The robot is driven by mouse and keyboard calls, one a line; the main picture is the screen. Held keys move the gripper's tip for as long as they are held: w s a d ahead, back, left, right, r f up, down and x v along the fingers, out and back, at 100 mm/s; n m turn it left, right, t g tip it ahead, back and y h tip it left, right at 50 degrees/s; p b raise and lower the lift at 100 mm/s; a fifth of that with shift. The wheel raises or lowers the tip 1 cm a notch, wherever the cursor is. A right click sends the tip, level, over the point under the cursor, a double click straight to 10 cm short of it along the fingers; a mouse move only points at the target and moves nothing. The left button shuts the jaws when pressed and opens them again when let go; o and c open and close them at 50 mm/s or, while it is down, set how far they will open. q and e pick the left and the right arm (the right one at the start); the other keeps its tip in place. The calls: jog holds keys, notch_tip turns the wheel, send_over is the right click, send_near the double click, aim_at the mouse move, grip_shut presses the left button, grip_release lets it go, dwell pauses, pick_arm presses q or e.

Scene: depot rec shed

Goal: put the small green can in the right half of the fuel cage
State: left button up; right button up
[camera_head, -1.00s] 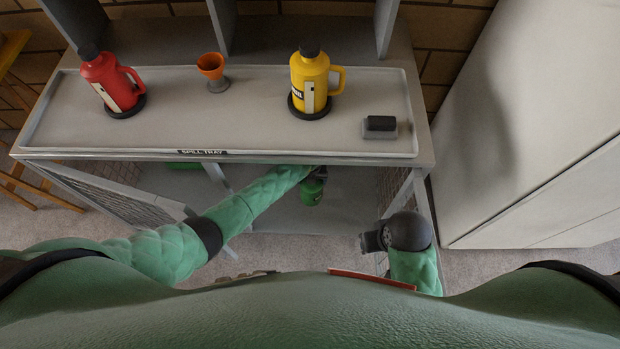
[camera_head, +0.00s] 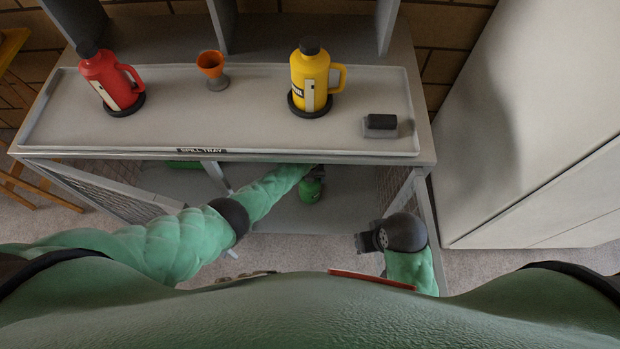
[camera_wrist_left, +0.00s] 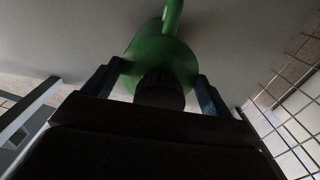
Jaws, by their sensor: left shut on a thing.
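The small green can (camera_head: 310,191) is inside the fuel cage (camera_head: 352,205), below the spill tray, to the right of the upright divider. My left gripper (camera_head: 318,172) reaches in under the tray's front edge and is shut on the can, mostly hidden by the edge. In the left wrist view the can (camera_wrist_left: 166,58) sits between the two fingers (camera_wrist_left: 158,92), its dark cap towards the wrist. I cannot tell whether the can touches the cage floor. My right gripper (camera_head: 368,241) is outside, before the cage's right side; its jaws are unclear.
The spill tray (camera_head: 240,132) on top holds a red jug (camera_head: 108,82), an orange funnel (camera_head: 211,66), a yellow jug (camera_head: 309,80) and a dark block (camera_head: 381,122). Another green thing (camera_head: 183,164) shows in the cage's left half. A mesh door (camera_head: 110,195) stands open left. A pale cabinet (camera_head: 540,120) stands right.

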jog(key=shift+w+d, duration=0.1)
pick_arm(q)
jog(key=o, duration=1.7)
jog(key=shift+o, duration=0.2)
pick_arm(e)
jog(key=shift+f, duration=0.15)
pick_arm(q)
jog(key=shift+r, duration=0.6)
notch_tip(320, 180, up, 4)
jog(key=shift+r+p, duration=0.15)
jog(key=shift+p, duration=0.25)
jog(key=shift+r, duration=1.1)
pick_arm(e)
jog(key=shift+s+d+r, duration=0.35)
jog(key=shift+d+r, duration=0.25)
jog(key=shift+r, duration=0.25)
pick_arm(q)
jog(key=shift+s+f, duration=0.1)
